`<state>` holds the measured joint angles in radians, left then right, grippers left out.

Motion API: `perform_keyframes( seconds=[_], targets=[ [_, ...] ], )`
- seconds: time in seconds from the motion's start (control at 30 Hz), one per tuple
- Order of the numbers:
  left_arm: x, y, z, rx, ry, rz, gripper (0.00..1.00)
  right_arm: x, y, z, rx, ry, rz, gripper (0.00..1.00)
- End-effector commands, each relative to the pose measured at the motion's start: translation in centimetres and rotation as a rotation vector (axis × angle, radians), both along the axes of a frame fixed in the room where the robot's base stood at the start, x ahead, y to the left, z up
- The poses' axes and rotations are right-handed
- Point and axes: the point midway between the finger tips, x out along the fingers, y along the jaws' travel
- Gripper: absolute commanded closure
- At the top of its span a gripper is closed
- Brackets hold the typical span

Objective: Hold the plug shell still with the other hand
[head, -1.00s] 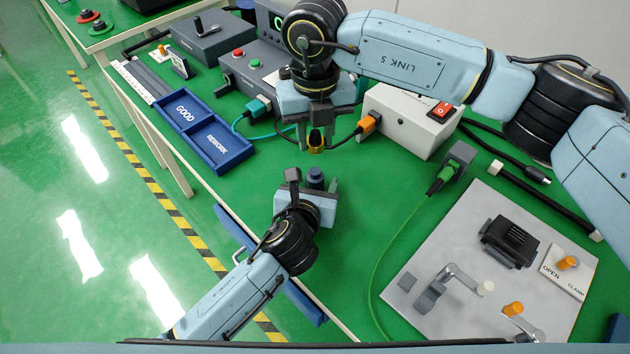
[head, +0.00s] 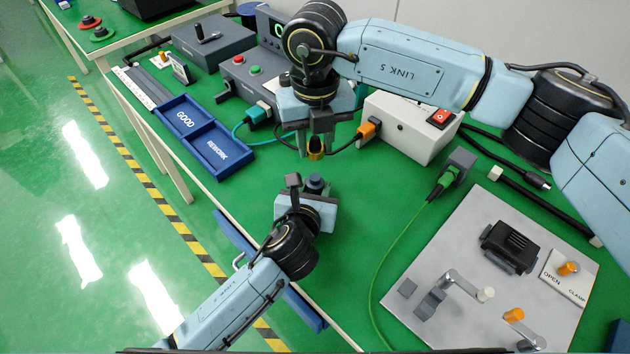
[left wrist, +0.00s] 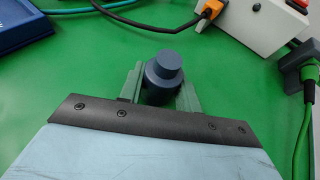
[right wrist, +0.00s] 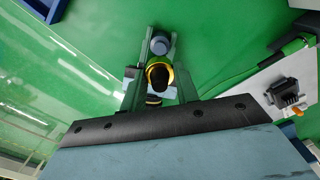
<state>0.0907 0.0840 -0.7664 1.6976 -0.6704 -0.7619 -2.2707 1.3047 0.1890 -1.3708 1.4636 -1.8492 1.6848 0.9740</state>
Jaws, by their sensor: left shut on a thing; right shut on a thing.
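A dark blue-grey stepped round piece, which I take to be the plug shell (left wrist: 163,72), stands upright between the fingers of my left gripper (head: 314,190). Those fingers are shut on its sides in the left wrist view. My right gripper (head: 316,146), higher in the head view, is shut on a black-and-yellow piece (head: 316,153). That piece shows a yellow ring with a dark middle in the right wrist view (right wrist: 158,74). The round blue-grey piece (right wrist: 160,42) shows beyond it there. In the head view the two held pieces appear apart.
A white box (head: 410,128) with an orange plug (head: 366,130) stands behind on the right. Blue GOOD and REWORK trays (head: 220,148) lie left. A grey fixture plate (head: 460,255) and a green cable (head: 388,250) lie right. Green bench is clear between.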

Motion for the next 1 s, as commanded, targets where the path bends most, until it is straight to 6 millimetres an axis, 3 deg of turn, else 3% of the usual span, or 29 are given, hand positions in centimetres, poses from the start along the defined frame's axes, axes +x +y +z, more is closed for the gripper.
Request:
perform_keyframes(
  seconds=[0.37, 1.0],
  targets=[
    [0.0, 0.0, 0.0, 0.000, 0.001, 0.000, 1.00, 0.1, 0.0, -4.8, -0.001, 0.003, -0.001, 0.94],
    [0.0, 0.0, 0.0, 0.000, 0.001, 0.000, 1.00, 0.1, 0.0, -5.4, -0.001, 0.002, 0.000, 0.94]
  ],
)
